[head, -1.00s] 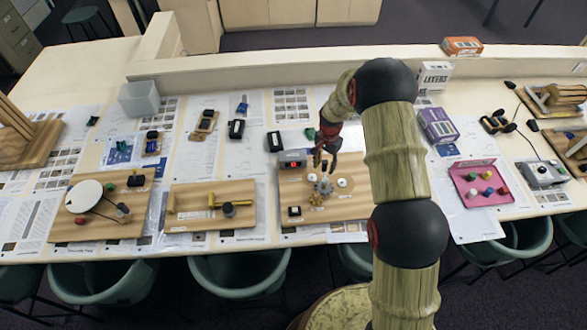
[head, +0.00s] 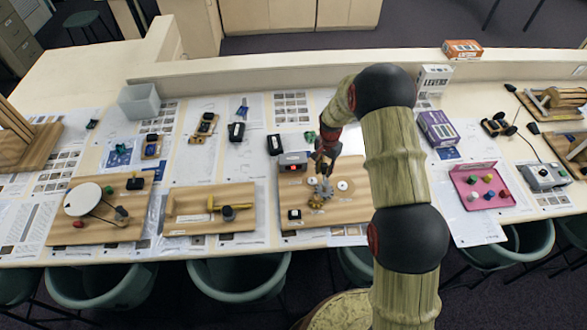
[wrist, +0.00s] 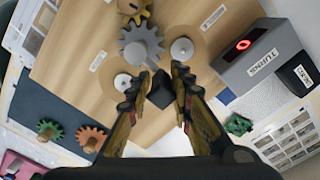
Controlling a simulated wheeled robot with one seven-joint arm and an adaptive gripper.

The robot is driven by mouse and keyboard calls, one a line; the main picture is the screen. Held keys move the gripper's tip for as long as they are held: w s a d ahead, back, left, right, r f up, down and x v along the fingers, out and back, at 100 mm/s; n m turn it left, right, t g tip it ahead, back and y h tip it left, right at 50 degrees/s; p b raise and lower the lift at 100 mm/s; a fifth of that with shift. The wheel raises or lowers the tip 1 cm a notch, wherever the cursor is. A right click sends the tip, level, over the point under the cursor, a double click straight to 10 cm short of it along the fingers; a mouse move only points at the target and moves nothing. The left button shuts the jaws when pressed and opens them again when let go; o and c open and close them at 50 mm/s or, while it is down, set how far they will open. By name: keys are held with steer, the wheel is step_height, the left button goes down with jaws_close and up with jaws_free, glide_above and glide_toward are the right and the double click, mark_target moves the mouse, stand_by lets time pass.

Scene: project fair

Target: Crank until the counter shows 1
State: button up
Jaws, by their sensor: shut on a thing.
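The gear board (head: 350,213) is a wooden board at the table's middle, also in the wrist view (wrist: 85,45). Its counter (head: 292,162) is a grey box labelled TURNS; in the wrist view the counter (wrist: 262,57) shows a red 0. A grey gear (wrist: 141,46) sits beside a yellow gear (wrist: 133,8), between two round discs with pale hubs. My gripper (head: 322,172) is low over the grey gear (head: 325,187).
A black box (wrist: 300,75) stands by the counter. A board with a hammer-like lever (head: 205,207) is at left, a pink board (head: 480,187) at right.

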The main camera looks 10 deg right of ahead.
steer(key=shift+w+r, duration=0.1)
steer(key=shift+w, duration=0.05)
steer(key=shift+c, duration=0.4)
steer(key=shift+d, duration=0.15)
steer(key=s+d+b, duration=0.2)
steer(key=s+d, duration=0.2)
steer(key=shift+s+d, duration=0.15)
stand_by(0.6)
steer(key=shift+s, duration=0.2)
stand_by(0.9)
